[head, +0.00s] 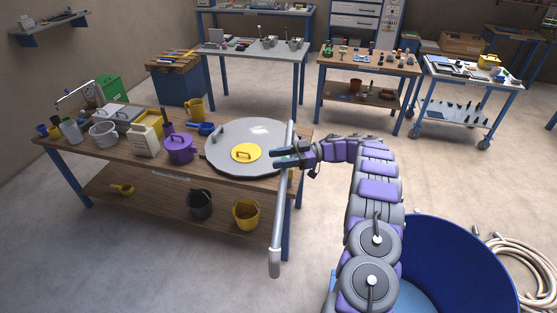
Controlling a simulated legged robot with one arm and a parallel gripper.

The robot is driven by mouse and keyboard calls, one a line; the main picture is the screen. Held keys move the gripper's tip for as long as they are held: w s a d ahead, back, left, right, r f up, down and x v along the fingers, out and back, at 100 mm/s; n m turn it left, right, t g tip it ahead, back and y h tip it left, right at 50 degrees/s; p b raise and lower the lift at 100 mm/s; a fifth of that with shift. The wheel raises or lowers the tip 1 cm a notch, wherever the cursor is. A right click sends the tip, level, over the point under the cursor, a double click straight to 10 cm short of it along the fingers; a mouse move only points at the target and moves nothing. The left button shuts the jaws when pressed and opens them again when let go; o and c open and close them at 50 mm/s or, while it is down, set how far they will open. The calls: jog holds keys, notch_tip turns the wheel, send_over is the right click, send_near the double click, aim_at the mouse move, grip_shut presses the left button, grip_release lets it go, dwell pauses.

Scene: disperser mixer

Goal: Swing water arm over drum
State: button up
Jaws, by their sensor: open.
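A long pale grey tube (281,205), which looks like the water arm, runs from beside the wooden bench down to a thicker end at the lower middle. It slants slightly. My gripper (279,157) is open, with its fingers pointing left across the upper part of the tube. I cannot tell whether the tube lies between the fingers or behind them. The large blue drum (458,252) is at the lower right, open at the top, partly hidden by my arm. The tube's lower end is left of the drum, apart from it in this view.
The wooden bench (130,158) carries a round grey lid (222,160) with a yellow disc (246,153), a purple pot (179,149) and several containers. A coiled hose (535,265) lies right of the drum. Floor is clear behind my arm.

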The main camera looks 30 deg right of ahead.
jog(key=shift+o, duration=0.8)
jog(key=shift+d+f, duration=0.1)
jog(key=shift+d, duration=0.15)
jog(key=shift+a+r, duration=0.2)
jog(key=shift+r, duration=0.25)
jog(key=r, duration=0.2)
jog(key=shift+d+r, duration=0.2)
jog(key=shift+r, duration=0.1)
jog(key=shift+s+a, duration=0.15)
jog(key=shift+s, duration=0.75)
jog(key=s+a+r+p, duration=0.1)
jog(key=s+a+p, duration=0.2)
jog(key=s, duration=1)
jog(key=shift+a+r+p, duration=0.15)
jog(key=shift+a+p, duration=0.25)
jog(key=shift+a, duration=0.85)
